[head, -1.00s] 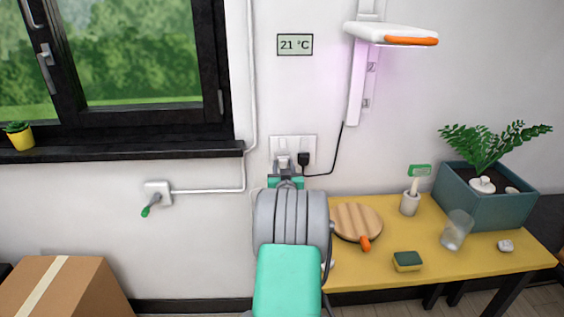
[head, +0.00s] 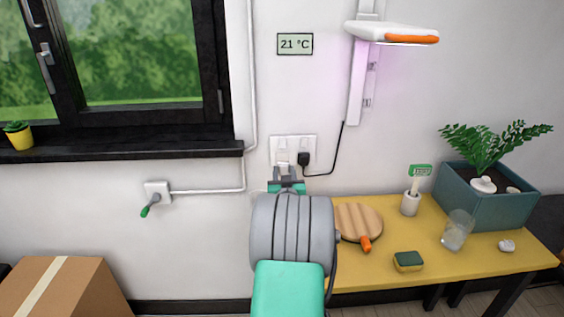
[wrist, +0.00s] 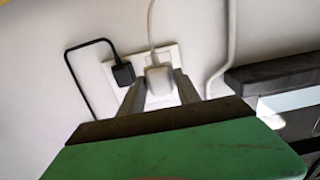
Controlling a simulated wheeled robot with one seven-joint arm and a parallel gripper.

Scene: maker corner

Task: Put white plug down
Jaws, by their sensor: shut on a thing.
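The white plug (wrist: 158,80) is between the two fingers of my gripper (wrist: 160,92) in the wrist view, with its pale cord running to the top edge. My gripper is shut on it. In the head view my gripper (head: 284,172) is just in front of the left part of the white wall outlet (head: 308,144), and my arm hides most of what it holds. The outlet also shows behind the plug in the wrist view (wrist: 176,57). I cannot tell whether the plug still touches the socket.
A black plug (head: 303,159) with a black cord sits in the outlet's right socket. The yellow table (head: 345,275) at right holds a round wooden board (head: 357,221), a sponge (head: 408,261), a glass (head: 457,230) and a planter (head: 490,211). Its front middle has bare room.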

